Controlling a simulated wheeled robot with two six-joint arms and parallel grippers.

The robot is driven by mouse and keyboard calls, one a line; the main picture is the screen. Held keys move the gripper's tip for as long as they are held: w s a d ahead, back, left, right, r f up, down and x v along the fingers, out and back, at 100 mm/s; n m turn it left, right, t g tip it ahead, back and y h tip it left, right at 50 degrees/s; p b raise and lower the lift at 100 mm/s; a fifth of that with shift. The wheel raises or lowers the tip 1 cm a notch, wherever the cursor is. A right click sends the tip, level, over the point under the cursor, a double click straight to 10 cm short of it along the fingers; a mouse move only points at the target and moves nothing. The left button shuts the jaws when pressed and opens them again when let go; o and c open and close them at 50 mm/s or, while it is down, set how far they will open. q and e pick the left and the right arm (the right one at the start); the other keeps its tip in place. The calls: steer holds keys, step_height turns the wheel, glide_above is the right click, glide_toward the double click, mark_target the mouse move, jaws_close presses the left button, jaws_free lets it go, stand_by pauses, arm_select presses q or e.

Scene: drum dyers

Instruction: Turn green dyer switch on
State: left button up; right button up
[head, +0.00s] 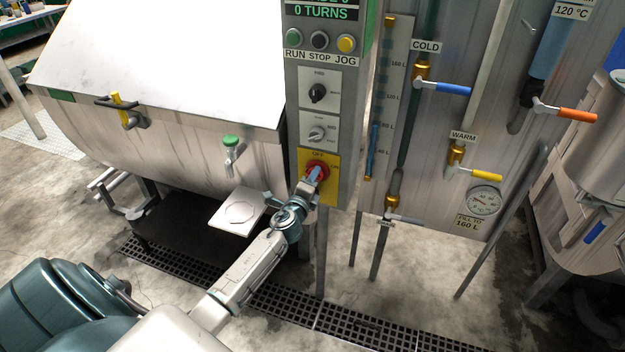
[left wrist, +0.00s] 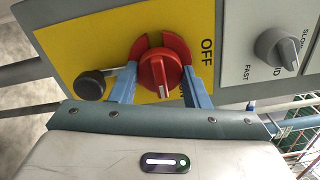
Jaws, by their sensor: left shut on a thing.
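The red rotary switch (head: 323,165) sits on a yellow plate low on the grey, green-edged control panel (head: 351,190). In the left wrist view the red knob (left wrist: 158,66) has a white mark on its grip bar, and "OFF" is printed on the plate to its right. My left gripper (head: 314,179) reaches the switch from below. In the left wrist view its two blue fingers (left wrist: 160,88) are on either side of the knob and shut on it. My right gripper is not in view.
Two selector knobs (head: 317,93) and (head: 316,133) are above the switch, under the RUN, STOP and JOG buttons (head: 320,40). A steel drum (head: 200,150) stands left, valve pipes with a blue handle (head: 453,89) right. A black round knob (left wrist: 90,85) is close to the fingers.

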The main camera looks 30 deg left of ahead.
arm_select(q)
steer(key=shift+f, duration=0.1)
stand_by(0.3)
steer(key=o, duration=1)
steer(key=shift+s, duration=0.1)
steer(key=b+v, duration=0.1)
steer(key=v, duration=0.9)
steer(key=shift+s+b, duration=0.35)
steer(key=shift+b, duration=0.05)
